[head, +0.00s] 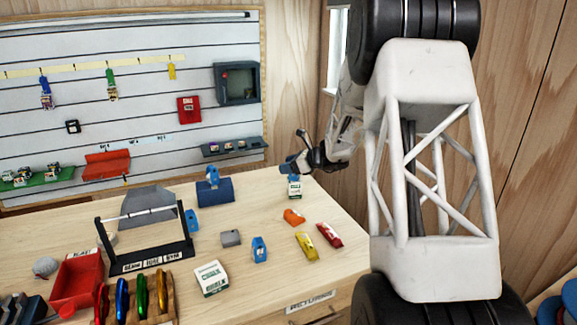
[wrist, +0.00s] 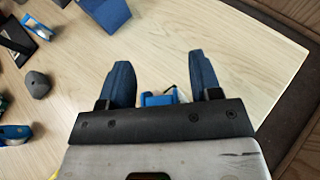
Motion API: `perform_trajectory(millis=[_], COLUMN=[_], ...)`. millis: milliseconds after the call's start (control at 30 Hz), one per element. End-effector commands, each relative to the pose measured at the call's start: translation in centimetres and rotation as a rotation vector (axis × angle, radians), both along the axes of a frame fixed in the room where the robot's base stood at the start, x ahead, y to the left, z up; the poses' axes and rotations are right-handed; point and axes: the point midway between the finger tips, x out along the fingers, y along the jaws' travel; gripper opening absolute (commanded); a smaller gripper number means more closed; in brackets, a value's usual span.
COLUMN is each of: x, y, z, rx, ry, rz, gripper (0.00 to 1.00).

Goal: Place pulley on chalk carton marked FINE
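My gripper (head: 290,168) is over a small white and green carton (head: 294,190) at the table's right back. In the wrist view its two blue fingers (wrist: 161,64) stand apart. A blue piece (wrist: 158,99), which looks like a pulley, shows between them with gaps on both sides. It seems to sit on the small carton; the gripper body hides part of both. A larger white and green carton (head: 211,279) stands at the front. I cannot read FINE on either carton. Another blue pulley-like piece (head: 260,250) stands mid-table.
A grey block (head: 230,238), orange piece (head: 293,217), yellow piece (head: 306,246) and red piece (head: 330,235) lie nearby. A dark blue block (head: 215,190) carries another blue piece (head: 212,176). A black rack (head: 150,258) and red bin (head: 77,282) stand left. The table's right corner is clear.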

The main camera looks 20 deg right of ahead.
Motion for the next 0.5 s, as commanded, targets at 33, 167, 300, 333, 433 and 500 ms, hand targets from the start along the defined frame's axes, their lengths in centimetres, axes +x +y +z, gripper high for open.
perform_trajectory(millis=[33, 167, 300, 333, 433, 500], x=[0.00, 0.00, 0.00, -0.01, -0.42, -0.82], y=[0.00, 0.00, 0.00, -0.01, -0.43, -0.83], z=[0.00, 0.00, 0.25, 0.37, 0.57, 0.84], rx=[0.000, 0.000, 0.000, 0.000, 0.001, 0.000], ry=[0.000, 0.000, 0.000, 0.000, -0.001, -0.001], rz=[0.000, 0.000, 0.000, 0.000, 0.000, -0.001], gripper=[0.58, 0.58, 0.58, 0.58, 0.58, 0.58])
